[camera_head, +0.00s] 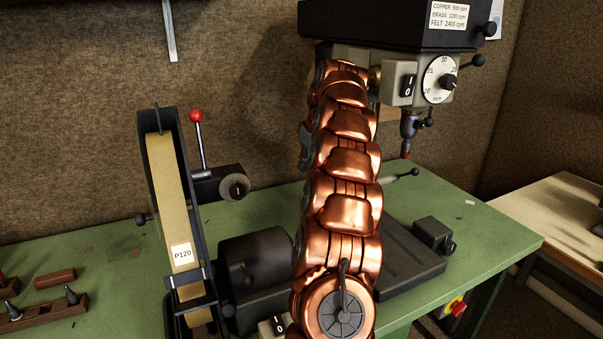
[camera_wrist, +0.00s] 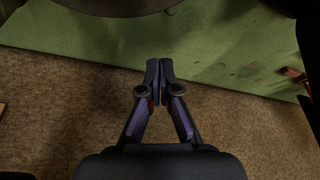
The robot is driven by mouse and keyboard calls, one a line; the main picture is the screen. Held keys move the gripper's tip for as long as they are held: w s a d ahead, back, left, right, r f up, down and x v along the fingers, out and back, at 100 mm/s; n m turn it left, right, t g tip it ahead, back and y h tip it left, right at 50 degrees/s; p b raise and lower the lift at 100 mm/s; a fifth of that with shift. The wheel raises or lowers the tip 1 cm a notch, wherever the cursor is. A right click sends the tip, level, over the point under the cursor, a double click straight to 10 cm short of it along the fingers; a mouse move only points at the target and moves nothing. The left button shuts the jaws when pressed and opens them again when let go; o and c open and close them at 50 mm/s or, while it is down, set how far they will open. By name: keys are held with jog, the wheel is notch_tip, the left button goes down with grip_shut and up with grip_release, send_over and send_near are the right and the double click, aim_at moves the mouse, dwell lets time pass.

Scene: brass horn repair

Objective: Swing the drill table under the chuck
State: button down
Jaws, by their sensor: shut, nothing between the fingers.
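The drill press head (camera_head: 395,22) is at the top right of the head view, with a speed label and a depth dial (camera_head: 439,79). Its chuck (camera_head: 409,124) points down, holding a reddish-brown tool. The dark base (camera_head: 412,262) lies on the bench below. My copper arm covers the column, and I cannot make out the drill table; a lever with a dark knob (camera_head: 401,177) sticks out right of the arm. My gripper is hidden in the head view. In the wrist view my gripper (camera_wrist: 160,66) is shut and empty. A dark rounded edge (camera_wrist: 95,8) above it is unclear.
A belt sander (camera_head: 170,205) marked P120, with a red-knobbed lever (camera_head: 197,130), stands left of my arm. A small dark box (camera_head: 434,235) sits right of the press base. A wooden rack (camera_head: 40,315) is at far left. Green bench (camera_head: 500,235) is clear at right.

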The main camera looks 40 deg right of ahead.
jog(key=v, duration=0.7)
jog(key=shift+p, duration=0.4)
jog(key=shift+d, duration=0.15)
jog(key=shift+f, duration=0.1)
